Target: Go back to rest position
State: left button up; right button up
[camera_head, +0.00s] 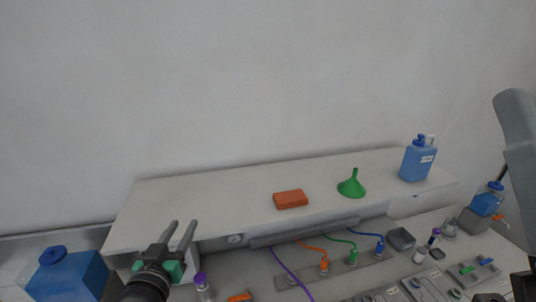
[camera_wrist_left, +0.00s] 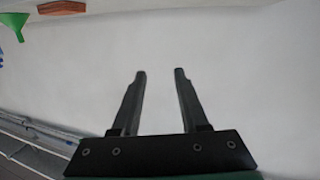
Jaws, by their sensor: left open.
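My left gripper (camera_head: 180,238) is at the lower left of the head view, in front of the white shelf's left end. Its two dark fingers point up and are apart, with nothing between them. In the left wrist view the same open fingers (camera_wrist_left: 160,75) stand against a plain pale surface. At the right edge of the head view a grey link of my right arm shows. The right gripper's fingers cannot be seen.
On the white shelf (camera_head: 230,193) are an orange-red block (camera_head: 290,199), a green funnel (camera_head: 352,184) and a blue bottle (camera_head: 418,160). Below are coloured cables, a purple-capped vial (camera_head: 203,286) and small grey fixtures. A blue container (camera_head: 66,275) stands at lower left.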

pick_arm(q)
jog(key=s+d+r+t, duration=0.1)
jog(key=s+r+t, duration=0.1)
jog(key=r, duration=0.5)
jog(key=s+d+r+t, duration=0.1)
jog(key=s+r+t, duration=0.1)
jog(key=r, duration=0.5)
jog(key=s+r+m+t+h, duration=0.1)
jog(key=s+r+t, duration=0.5)
jog(key=s+r, duration=1.1)
jog(key=shift+s+r+m+t+h, duration=0.3)
jog(key=shift+s+r+t+h, duration=0.15)
jog(key=shift+r, duration=0.3)
